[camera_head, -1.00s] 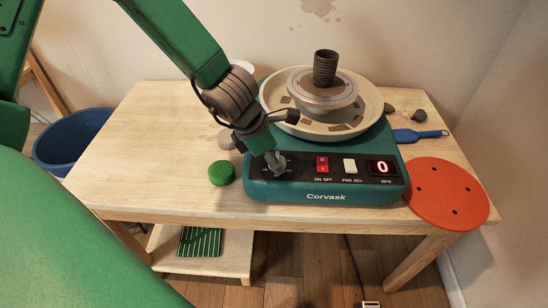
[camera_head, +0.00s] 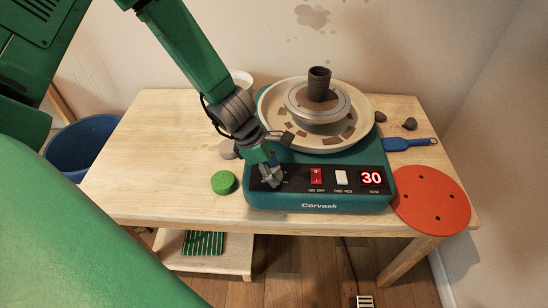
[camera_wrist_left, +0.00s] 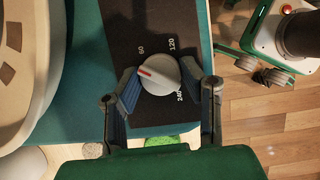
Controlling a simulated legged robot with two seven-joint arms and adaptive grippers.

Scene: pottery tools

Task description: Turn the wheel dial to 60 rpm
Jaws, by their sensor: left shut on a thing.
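The pottery wheel (camera_head: 318,206) is a teal unit marked Corvask on the wooden table. Its display (camera_head: 371,178) reads 30. The red ON/OFF switch (camera_head: 316,176) is left of the white FWD/REV switch (camera_head: 341,177). The grey dial (camera_wrist_left: 160,76) shows in the wrist view, with its red pointer facing left, below the upper-left number, which looks like 60. Numbers 120 and 240 lie to its right. My left gripper (camera_wrist_left: 160,83) is shut on the dial, one finger on each side. It also shows in the head view (camera_head: 270,178), mostly hiding the dial. My right gripper is not in view.
A round basin (camera_head: 267,105) surrounds the wheel head, which bears a dark clay cylinder (camera_head: 319,84). A green round piece (camera_head: 224,183) sits left of the unit. A red disc (camera_head: 432,198) and blue tool (camera_head: 408,144) lie right. The table's left part is clear.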

